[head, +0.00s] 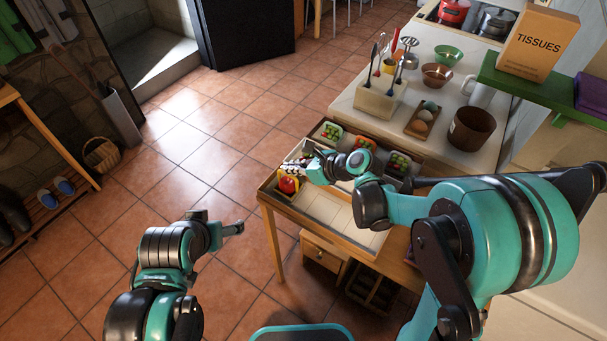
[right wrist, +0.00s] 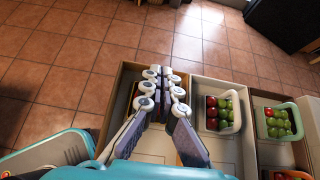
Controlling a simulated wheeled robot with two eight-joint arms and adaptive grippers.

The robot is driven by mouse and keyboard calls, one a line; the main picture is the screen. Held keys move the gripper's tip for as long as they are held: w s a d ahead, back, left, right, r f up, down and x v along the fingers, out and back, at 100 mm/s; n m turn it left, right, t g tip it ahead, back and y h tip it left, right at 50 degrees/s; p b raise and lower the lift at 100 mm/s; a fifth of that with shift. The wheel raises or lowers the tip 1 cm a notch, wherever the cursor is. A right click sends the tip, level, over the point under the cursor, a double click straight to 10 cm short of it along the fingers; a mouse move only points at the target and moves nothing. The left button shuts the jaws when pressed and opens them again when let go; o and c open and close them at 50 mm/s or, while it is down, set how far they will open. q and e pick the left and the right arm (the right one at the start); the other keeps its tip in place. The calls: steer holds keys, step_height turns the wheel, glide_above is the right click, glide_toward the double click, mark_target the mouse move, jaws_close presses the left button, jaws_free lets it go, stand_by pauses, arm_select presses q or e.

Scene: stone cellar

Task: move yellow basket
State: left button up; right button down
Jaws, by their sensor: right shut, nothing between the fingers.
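The yellow basket (head: 289,185), with something red in it, sits in the left corner compartment of a wooden divided tray (head: 335,237). My right gripper (head: 297,165) is over that corner, just above and beside the basket, and hides part of it. In the right wrist view my right gripper (right wrist: 165,82) has its fingers together with nothing between them; only a sliver of yellow-orange shows behind them. My left gripper (head: 222,224) is over the floor, left of the tray and apart from it; its finger opening is unclear.
Other fruit baskets stand in the tray's back compartments, including a whitish one (right wrist: 223,113) and a green one (right wrist: 279,122). The tray's front compartments look bare. A counter behind holds a utensil holder (head: 381,100), bowls and a brown pot (head: 471,129). A tissue box (head: 538,42) stands at right.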

steer(key=shift+d+f, duration=0.1)
steer(key=shift+f, duration=0.45)
arm_select(q)
steer(key=shift+s+f+b, duration=0.15)
steer(key=shift+f+b, duration=0.15)
steer(key=shift+f, duration=0.25)
arm_select(e)
steer(key=shift+s, duration=0.2)
steer(key=shift+f, duration=0.1)
arm_select(q)
steer(key=shift+f, duration=0.1)
arm_select(e)
steer(key=s+d, duration=0.7)
steer(key=d, duration=0.3)
steer(key=shift+s+d, duration=0.2)
steer(key=shift+s, duration=0.15)
arm_select(q)
step_height(320, 180, up, 2)
steer(key=shift+s+r+p, duration=0.15)
steer(key=shift+r+p, duration=0.1)
steer(key=shift+p, duration=1)
arm_select(e)
steer(key=s+d+r, duration=0.1)
steer(key=s+d, duration=0.6)
steer(key=d, duration=0.2)
steer(key=shift+d+r, duration=0.2)
steer(key=shift+d, duration=0.15)
